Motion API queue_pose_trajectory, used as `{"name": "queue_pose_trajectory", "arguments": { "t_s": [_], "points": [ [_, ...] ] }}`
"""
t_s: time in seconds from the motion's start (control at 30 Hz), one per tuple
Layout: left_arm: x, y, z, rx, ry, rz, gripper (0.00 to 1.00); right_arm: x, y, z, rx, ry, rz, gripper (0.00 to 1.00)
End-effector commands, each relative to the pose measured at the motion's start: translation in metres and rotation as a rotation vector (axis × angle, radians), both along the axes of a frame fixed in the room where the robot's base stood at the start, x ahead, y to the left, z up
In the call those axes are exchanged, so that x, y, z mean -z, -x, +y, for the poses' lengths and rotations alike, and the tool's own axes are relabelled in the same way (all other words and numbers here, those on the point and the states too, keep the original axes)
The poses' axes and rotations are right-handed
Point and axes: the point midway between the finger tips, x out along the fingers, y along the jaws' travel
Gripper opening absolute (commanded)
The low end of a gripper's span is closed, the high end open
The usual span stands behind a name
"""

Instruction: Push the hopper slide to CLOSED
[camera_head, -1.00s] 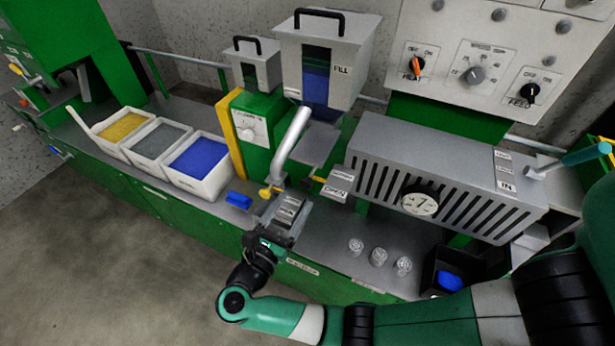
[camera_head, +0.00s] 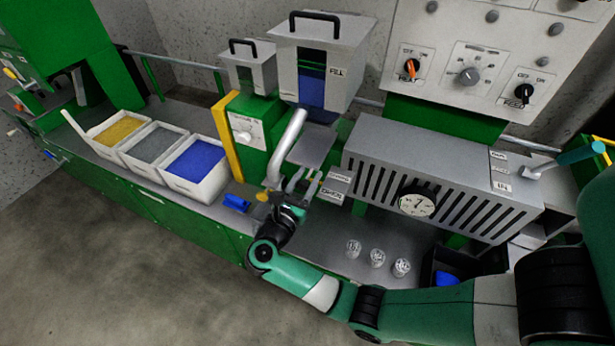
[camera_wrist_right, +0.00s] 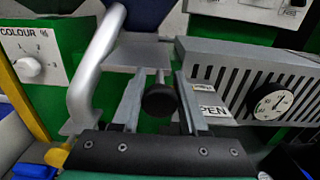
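The hopper slide is a grey plate (camera_head: 313,146) under the blue-filled hopper (camera_head: 318,75). In the right wrist view the plate (camera_wrist_right: 138,52) has a short rod ending in a round black knob (camera_wrist_right: 159,100). My right gripper (camera_head: 304,184) is at the slide's front, below the plate. The OPEN label (camera_wrist_right: 208,111) is right of the fingers. My left gripper is not in view.
A bent silver pipe (camera_head: 286,147) stands close left of my right gripper. A slotted grey housing with a dial (camera_head: 417,204) stands to the right. Several clear cups (camera_head: 377,258) and bins of yellow, grey and blue pellets (camera_head: 196,163) are on the bench.

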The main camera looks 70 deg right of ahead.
Motion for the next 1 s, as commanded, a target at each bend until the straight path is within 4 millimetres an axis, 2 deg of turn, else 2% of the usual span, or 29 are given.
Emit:
{"name": "queue_pose_trajectory", "arguments": {
  "t_s": [0.03, 0.2, 0.23, 1.0],
  "points": [
    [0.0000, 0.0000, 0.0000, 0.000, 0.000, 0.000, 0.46, 0.0000, 0.0000, 0.0001, 0.000, 0.000, 0.000, 0.32],
    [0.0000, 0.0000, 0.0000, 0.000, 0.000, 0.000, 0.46, -0.0001, 0.0000, 0.0002, 0.000, 0.000, 0.000, 0.02],
    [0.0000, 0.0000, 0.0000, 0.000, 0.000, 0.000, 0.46, -0.0001, 0.0000, 0.0002, 0.000, 0.000, 0.000, 0.00],
    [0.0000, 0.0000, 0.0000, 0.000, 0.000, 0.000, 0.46, -0.0003, 0.0000, 0.0003, 0.000, 0.000, -0.001, 0.00]
  ]
}}
